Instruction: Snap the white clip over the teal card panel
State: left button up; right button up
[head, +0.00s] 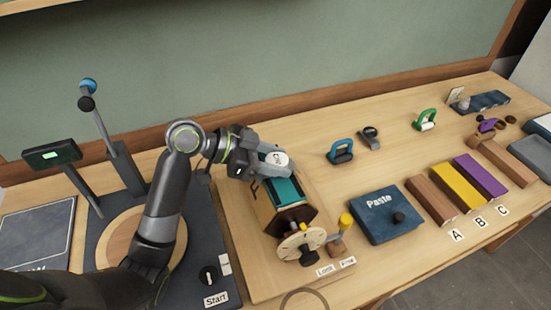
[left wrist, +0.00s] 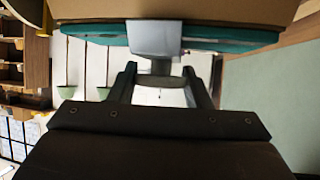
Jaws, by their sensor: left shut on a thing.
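The teal card panel (head: 287,190) lies on top of a wooden, drum-like holder (head: 265,209) with a pale crank disc at its front. My left gripper (head: 281,164) is low at the far end of the panel. In the left wrist view, its two fingers (left wrist: 160,84) are shut on the stem of the white clip (left wrist: 154,40). The clip overlaps the edge of the teal panel (left wrist: 228,38) there; whether it is fully seated on it I cannot tell. My right gripper is not in view.
A blue Paste box (head: 372,222) and brown, yellow and purple blocks (head: 457,187) stand to the right. A dark Start panel (head: 208,275) is at the left. Bare wood surrounds the tools.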

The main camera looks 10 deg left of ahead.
pick_arm(q)
jog(key=shift+f+b, duration=0.45)
jog(key=shift+f, duration=0.2)
dwell(0.5)
jog(key=shift+f, duration=0.2)
dwell(0.8)
jog(key=o, duration=1.5)
jog(key=shift+r, duration=0.1)
jog(key=shift+r+p, duration=3.2)
jog(key=shift+r, duration=0.8)
